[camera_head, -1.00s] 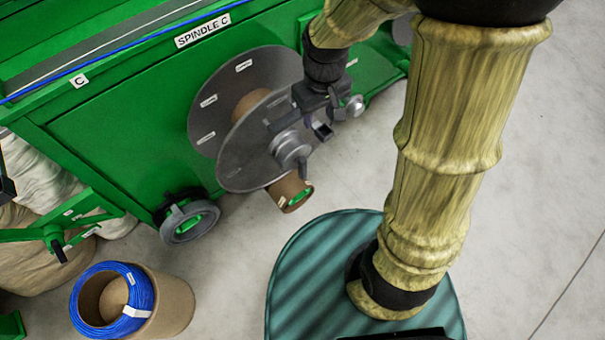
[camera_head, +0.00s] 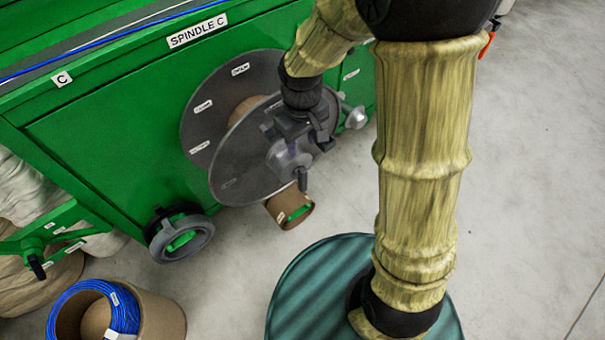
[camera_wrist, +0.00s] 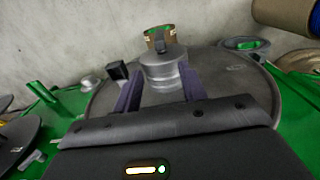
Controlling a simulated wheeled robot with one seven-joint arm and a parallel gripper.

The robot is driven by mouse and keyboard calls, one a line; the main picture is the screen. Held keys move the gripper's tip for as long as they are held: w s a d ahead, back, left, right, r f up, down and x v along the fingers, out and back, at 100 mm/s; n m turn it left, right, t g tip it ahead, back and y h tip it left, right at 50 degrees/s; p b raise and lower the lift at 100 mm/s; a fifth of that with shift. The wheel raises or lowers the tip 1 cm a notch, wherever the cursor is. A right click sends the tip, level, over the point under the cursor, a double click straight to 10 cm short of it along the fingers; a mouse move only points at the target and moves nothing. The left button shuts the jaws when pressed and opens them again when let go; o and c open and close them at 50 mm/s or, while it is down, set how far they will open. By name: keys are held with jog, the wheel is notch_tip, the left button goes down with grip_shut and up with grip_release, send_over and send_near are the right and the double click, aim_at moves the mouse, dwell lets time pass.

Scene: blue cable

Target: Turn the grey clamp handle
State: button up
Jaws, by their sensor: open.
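The grey clamp handle (camera_head: 302,178) sticks down from a round grey clamp hub (camera_head: 287,158) at the middle of a grey reel disc (camera_head: 232,165). In the wrist view the hub (camera_wrist: 163,78) stands between my two dark fingers, with the handle (camera_wrist: 168,52) at its far side. My gripper (camera_head: 307,142) is at the hub's upper right in the head view, and its fingers (camera_wrist: 160,72) are spread on either side of the hub. They are open; I cannot tell whether they touch it. My wrist hides part of the disc.
The reel sits on a green machine (camera_head: 95,140) labelled SPINDLE C. A cardboard tube (camera_head: 278,211) is below the handle. A blue cable coil (camera_head: 125,310) lies on a cardboard drum. The floor at the right is clear.

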aim_at(303, 170)
notch_tip(303, 170, down, 15)
jog(key=b, duration=0.4)
grip_shut()
